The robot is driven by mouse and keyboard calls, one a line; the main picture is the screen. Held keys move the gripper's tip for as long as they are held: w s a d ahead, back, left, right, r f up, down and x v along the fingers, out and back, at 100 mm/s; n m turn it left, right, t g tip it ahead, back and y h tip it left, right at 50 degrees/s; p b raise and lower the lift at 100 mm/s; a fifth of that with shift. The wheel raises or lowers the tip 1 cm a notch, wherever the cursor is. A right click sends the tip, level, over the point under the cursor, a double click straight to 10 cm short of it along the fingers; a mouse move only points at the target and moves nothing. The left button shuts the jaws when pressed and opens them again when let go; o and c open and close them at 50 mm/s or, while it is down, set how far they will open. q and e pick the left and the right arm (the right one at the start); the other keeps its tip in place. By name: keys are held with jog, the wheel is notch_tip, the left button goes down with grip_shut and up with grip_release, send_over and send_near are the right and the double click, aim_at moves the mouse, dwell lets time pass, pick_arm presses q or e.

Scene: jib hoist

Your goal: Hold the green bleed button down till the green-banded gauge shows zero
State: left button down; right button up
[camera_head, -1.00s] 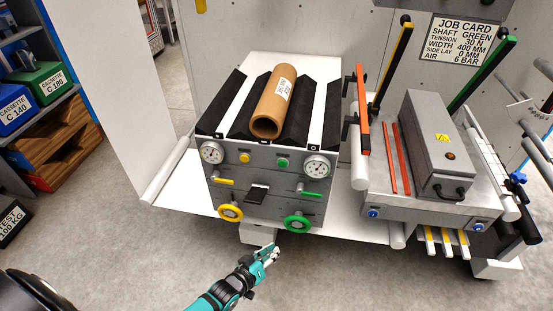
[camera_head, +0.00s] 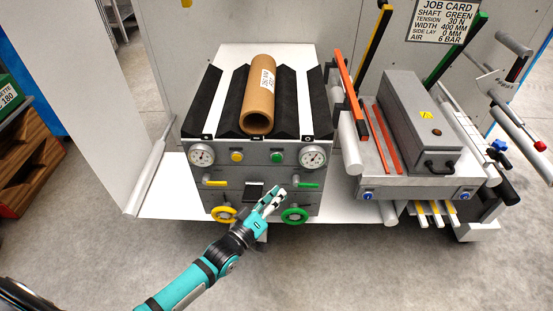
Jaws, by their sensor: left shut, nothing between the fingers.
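The green bleed button (camera_head: 277,158) is on the grey front panel of the cabinet (camera_head: 250,174), between the yellow button (camera_head: 237,157) and the right gauge. The right gauge (camera_head: 313,157) has a white dial; its band and needle reading are too small to tell. A green lever (camera_head: 304,185) and a green handwheel (camera_head: 294,215) are below it. My left gripper (camera_head: 278,192) is shut and empty, in front of the panel below the green button and left of the green lever. It appears apart from the button. My right gripper is not in view.
A left gauge (camera_head: 201,155), yellow lever (camera_head: 215,183) and yellow handwheel (camera_head: 223,214) share the panel. A cardboard core (camera_head: 259,98) lies on top. A grey machine (camera_head: 415,125) with orange bars stands at right. Floor in front is clear.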

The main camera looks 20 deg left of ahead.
aim_at(277, 159)
pick_arm(q)
jog(key=w+a+b, duration=0.2)
jog(key=w+b, duration=0.2)
jog(key=w, duration=0.4)
jog(key=shift+w+a+b, duration=0.2)
jog(key=shift+a+b, duration=0.05)
jog(key=shift+b, duration=0.1)
dwell(0.3)
dwell(0.9)
jog(key=shift+w+a, duration=0.1)
jog(key=shift+w, duration=0.3)
